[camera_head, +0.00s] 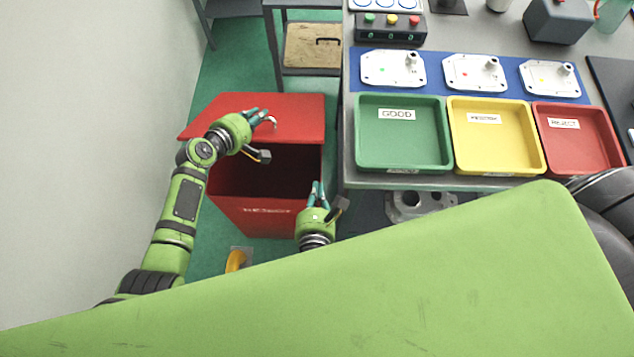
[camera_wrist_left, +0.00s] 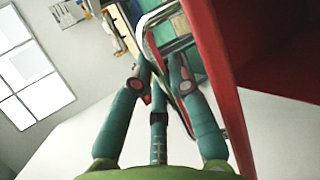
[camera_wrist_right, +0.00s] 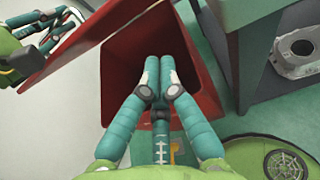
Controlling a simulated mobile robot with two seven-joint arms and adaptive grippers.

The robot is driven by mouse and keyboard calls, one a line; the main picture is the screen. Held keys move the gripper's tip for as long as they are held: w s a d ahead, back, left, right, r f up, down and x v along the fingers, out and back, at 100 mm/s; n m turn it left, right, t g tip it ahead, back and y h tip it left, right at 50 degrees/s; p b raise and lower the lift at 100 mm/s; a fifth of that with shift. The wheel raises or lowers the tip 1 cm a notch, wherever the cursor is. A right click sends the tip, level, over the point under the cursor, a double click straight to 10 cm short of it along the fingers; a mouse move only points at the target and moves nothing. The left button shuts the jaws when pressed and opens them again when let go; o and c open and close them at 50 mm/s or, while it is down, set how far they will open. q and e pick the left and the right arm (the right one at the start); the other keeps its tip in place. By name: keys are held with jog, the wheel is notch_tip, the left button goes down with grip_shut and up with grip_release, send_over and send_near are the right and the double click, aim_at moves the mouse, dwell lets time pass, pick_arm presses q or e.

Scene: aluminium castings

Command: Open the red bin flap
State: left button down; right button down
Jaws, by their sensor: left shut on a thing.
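The red bin (camera_head: 250,218), with REJECT lettering on its front, stands on the green floor left of the bench. Its red flap (camera_head: 298,108) is raised and tilted, and the dark opening shows below it. In the right wrist view the flap (camera_wrist_right: 85,32) slants up at the upper left, and the bin's inside (camera_wrist_right: 150,42) is visible. My left gripper (camera_head: 262,116) is shut on the flap's metal handle (camera_head: 271,122); the handle (camera_wrist_left: 148,32) also runs between its fingers in the left wrist view. My right gripper (camera_head: 319,184) has its fingers together, empty, near the bin's front right edge.
The grey bench (camera_head: 350,175) stands close to the bin's right. It carries a green tray (camera_head: 403,160), a yellow tray (camera_head: 497,165), a red tray (camera_head: 580,165) and castings on a blue mat (camera_head: 435,72). A shelf rack (camera_head: 275,50) stands behind the bin. A pale wall is at left.

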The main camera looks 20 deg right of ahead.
aim_at(319, 140)
pick_arm(q)
jog(key=shift+r, duration=0.1)
pick_arm(e)
jog(key=w+d, duration=0.2)
jog(key=w, duration=0.6)
jog(key=shift+d+r, duration=0.3)
jog(key=shift+r, duration=0.1)
pick_arm(q)
jog(key=shift+f, duration=0.2)
pick_arm(e)
jog(key=shift+w+d+r, duration=0.15)
jog(key=shift+w+r, duration=0.25)
jog(key=shift+r, duration=0.2)
jog(key=shift+w+d+r, duration=0.15)
jog(key=shift+w+r, duration=0.2)
jog(key=shift+r, duration=0.2)
pick_arm(q)
jog(key=c, duration=1.5)
grip_release()
jog(key=shift+s, duration=0.1)
jog(key=shift+o, duration=0.4)
jog(key=shift+s+a, duration=0.1)
jog(key=shift+s, duration=0.1)
pick_arm(e)
jog(key=shift+r, duration=0.15)
